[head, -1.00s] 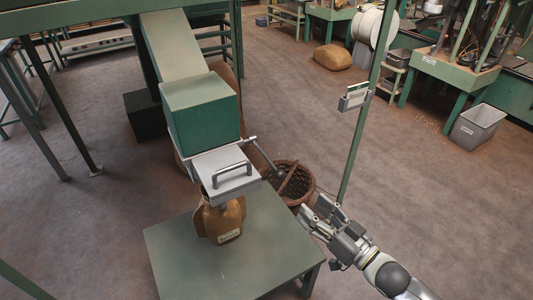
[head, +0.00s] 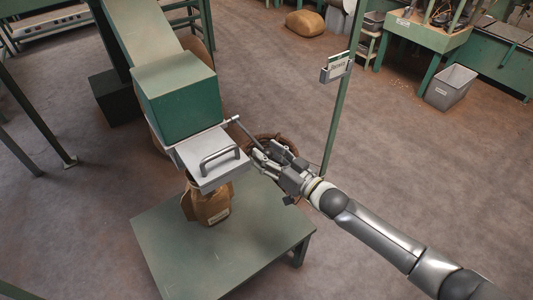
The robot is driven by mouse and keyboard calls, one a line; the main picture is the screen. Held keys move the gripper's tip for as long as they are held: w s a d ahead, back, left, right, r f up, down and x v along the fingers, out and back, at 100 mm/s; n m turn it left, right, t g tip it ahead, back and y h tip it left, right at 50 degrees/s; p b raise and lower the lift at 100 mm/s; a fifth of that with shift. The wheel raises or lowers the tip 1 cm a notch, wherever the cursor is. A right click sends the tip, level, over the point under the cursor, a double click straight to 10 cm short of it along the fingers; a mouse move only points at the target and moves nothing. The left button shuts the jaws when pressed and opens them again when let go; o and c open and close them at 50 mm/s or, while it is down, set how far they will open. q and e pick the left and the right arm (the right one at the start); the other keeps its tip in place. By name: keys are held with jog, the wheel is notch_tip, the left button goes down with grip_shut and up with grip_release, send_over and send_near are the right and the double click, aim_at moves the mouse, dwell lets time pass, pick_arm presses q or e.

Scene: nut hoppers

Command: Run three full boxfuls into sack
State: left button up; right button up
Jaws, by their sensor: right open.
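The green box (head: 178,100) of the hopper stands at the foot of a sloping chute (head: 140,30). A grey metal slide with a handle (head: 219,158) sticks out of its lower front. A thin lever (head: 246,131) with a dark end reaches out from the box's right side. My left gripper is out of view.
A wicker basket (head: 265,137) stands behind my right gripper, mostly hidden. A green post with a small card holder (head: 337,67) rises to its right. A grey bin (head: 451,87) and a filled sack (head: 305,22) are farther back. The floor between is clear.

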jog(key=shift+w+a, duration=0.2)
jog(key=shift+w, duration=0.05)
grip_shut()
dwell(0.3)
